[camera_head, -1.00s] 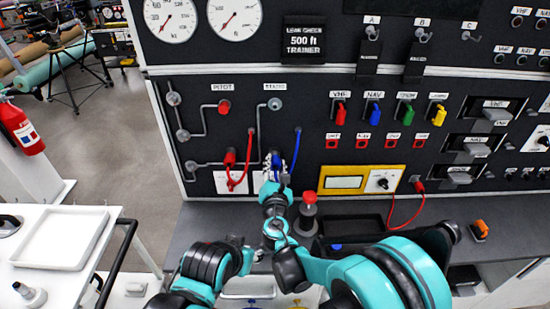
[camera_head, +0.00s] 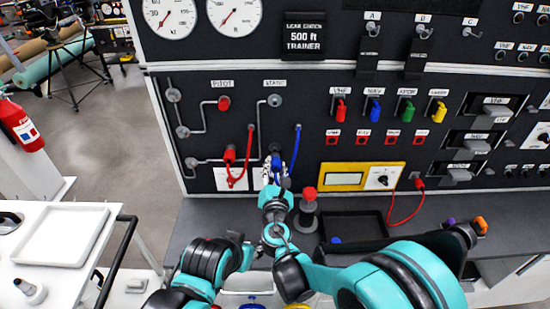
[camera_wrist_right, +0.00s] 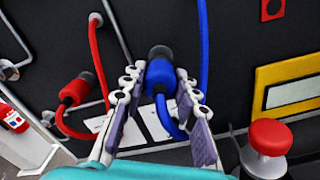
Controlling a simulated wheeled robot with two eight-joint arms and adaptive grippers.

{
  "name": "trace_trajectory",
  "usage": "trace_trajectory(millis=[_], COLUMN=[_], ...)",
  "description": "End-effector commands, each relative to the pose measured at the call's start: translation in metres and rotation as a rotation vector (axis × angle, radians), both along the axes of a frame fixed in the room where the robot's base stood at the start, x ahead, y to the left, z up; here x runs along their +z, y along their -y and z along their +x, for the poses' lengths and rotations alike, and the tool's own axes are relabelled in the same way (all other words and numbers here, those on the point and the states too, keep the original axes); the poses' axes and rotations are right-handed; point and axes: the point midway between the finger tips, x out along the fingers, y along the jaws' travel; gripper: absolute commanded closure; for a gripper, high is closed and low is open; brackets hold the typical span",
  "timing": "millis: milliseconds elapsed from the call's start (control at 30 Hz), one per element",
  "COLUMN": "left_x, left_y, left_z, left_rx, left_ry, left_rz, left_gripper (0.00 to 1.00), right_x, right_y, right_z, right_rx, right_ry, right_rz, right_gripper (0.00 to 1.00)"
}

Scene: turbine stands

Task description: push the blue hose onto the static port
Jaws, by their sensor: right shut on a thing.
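The blue hose (camera_head: 297,145) hangs from the black panel and loops down to its blue end connector (camera_wrist_right: 159,78). My right gripper (camera_head: 272,173) is shut on this connector, with one finger on each side in the right wrist view (camera_wrist_right: 160,100). The connector's dark tip faces the panel, and I cannot tell whether it touches a fitting. A grey fitting (camera_head: 275,101) under the STATIC label is bare, above the gripper. My left arm shows at the bottom, but its gripper cannot be made out.
The red hose (camera_head: 252,150) and its red connector (camera_wrist_right: 75,90) are close left of the right gripper. A red-topped post (camera_head: 310,194) stands on the shelf to the right. A yellow-framed meter (camera_head: 343,180) and a dark tray (camera_head: 355,224) are further right.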

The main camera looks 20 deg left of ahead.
Motion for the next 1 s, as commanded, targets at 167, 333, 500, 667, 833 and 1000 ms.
trace_trajectory(millis=[167,333,500,667,833,1000], left_x=[0.042,0.091,0.13,0.152,0.16,0.16], left_y=[0.0,0.0,0.0,0.0,0.0,0.0], left_z=[0.0,0.0,0.0,0.0,0.0,0.0], left_rx=[0.0,0.0,0.0,0.0,0.0,0.0], left_ry=[0.0,0.0,0.0,0.0,0.0,0.0], left_rz=[0.0,0.0,0.0,0.0,0.0,0.0], left_gripper=[0.6,0.6,0.6,0.6,0.6,0.6], right_x=[0.044,0.097,0.139,0.163,0.172,0.171], right_y=[0.001,0.003,0.004,0.006,0.006,0.004], right_z=[-0.004,-0.01,-0.015,-0.019,-0.02,-0.014], right_rx=[0.001,0.001,0.001,0.0,0.0,0.0], right_ry=[0.02,0.05,0.079,0.096,0.104,0.106], right_rz=[-0.067,-0.173,-0.272,-0.334,-0.363,-0.368], right_gripper=[1.0,1.0,1.0,1.0,1.0,1.0])
